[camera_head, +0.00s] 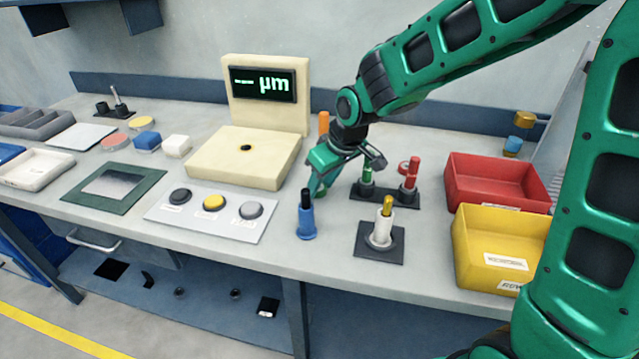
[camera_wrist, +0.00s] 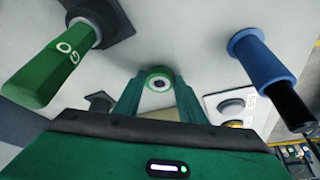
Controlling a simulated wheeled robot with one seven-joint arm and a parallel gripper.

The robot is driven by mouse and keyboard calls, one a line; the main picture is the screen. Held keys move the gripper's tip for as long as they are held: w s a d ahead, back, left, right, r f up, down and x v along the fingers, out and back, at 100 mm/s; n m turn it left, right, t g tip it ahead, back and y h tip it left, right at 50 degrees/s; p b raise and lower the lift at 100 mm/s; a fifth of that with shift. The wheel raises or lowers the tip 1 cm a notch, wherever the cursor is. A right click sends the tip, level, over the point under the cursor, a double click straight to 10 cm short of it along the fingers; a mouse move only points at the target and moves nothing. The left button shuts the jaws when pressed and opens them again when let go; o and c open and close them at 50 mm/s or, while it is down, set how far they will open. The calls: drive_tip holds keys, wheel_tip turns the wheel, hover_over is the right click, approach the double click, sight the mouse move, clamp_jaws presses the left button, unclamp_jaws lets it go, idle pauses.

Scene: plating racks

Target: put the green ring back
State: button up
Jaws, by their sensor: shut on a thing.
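The green ring (camera_wrist: 159,83), with a round hole in its middle, is between the two fingertips of my gripper (camera_wrist: 158,92) in the wrist view. In the head view my gripper (camera_head: 318,188) points down over the bench, and the ring cannot be made out clearly there. A black stand (camera_head: 386,194) just to its right carries a green plug (camera_head: 367,177) and a red plug with a red ring (camera_head: 404,168). The green plug's handle, marked GO (camera_wrist: 52,65), shows at the left in the wrist view.
A blue cylinder with a black top (camera_head: 306,221) stands close in front of my gripper. A white post with a yellow pin (camera_head: 381,232) stands on a black square base. Red (camera_head: 492,190) and yellow (camera_head: 490,262) bins are at the right. A button panel (camera_head: 211,214) lies left.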

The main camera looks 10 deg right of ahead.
drive_tip(key=o, duration=0.9)
drive_tip(key=shift+f, duration=0.1)
drive_tip(key=shift+v, duration=6.1)
